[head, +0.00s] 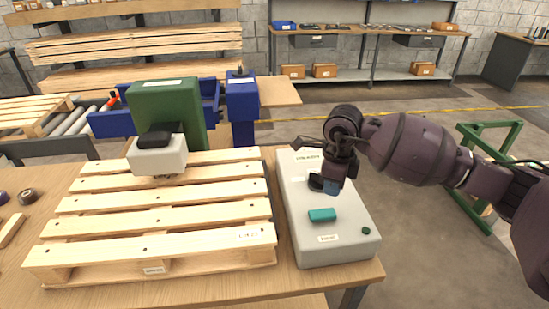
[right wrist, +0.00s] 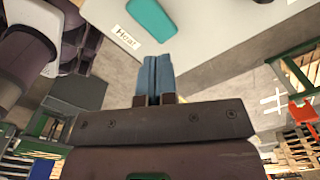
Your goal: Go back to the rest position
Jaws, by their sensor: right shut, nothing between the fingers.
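My right gripper (head: 331,187) hangs from the dark arm that comes in from the right. It is over the right part of a grey control box (head: 350,243). Its blue fingers are shut with nothing between them, and they also show in the right wrist view (right wrist: 157,75). A teal button (head: 322,215) on the box's top lies just in front of the fingers in the head view. The button also shows near the top of the right wrist view (right wrist: 152,17), apart from the fingers. My left gripper is not in view.
A wooden pallet (head: 150,264) lies on the table left of the box, under a green and white machine head (head: 168,108). A green frame (head: 489,150) stands on the floor at the right. A workbench (head: 370,30) stands at the back, with open floor before it.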

